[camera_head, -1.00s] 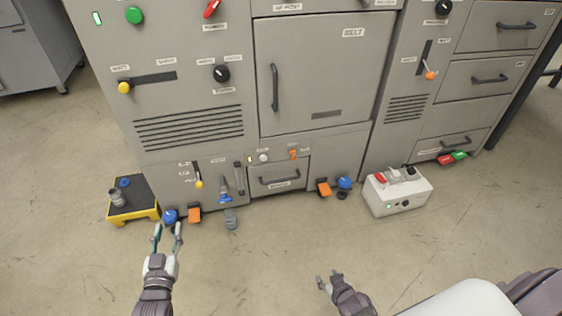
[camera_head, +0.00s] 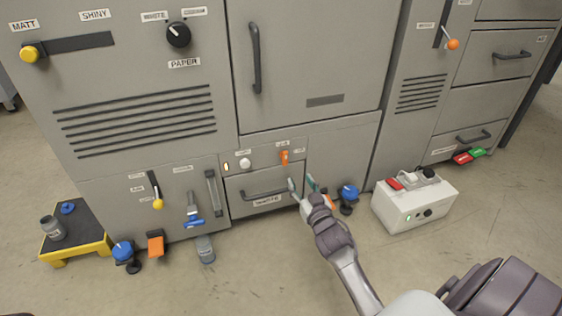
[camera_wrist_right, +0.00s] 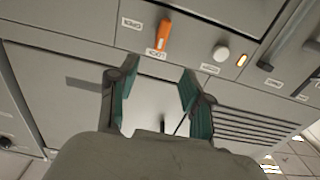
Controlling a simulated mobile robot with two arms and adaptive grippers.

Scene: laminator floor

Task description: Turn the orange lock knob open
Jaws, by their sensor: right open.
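The orange lock knob (camera_head: 284,157) is on the small panel above the waste drawer. It stands roughly upright, in line with the LOCK label above it; the OPEN label is to its right. My right gripper (camera_head: 302,183) is just below and to the right of the knob, fingers apart and empty. In the right wrist view, which is turned over, the knob (camera_wrist_right: 164,35) lies beyond the fingertips (camera_wrist_right: 155,82), apart from them and near the middle. My left gripper is out of the picture.
The waste drawer's handle (camera_head: 265,191) sticks out close by my right gripper. A white knob (camera_head: 245,164) is left of the lock knob. A blue knob (camera_head: 348,193) and a white box (camera_head: 414,203) stand to the right. A yellow step (camera_head: 75,233) is at the left.

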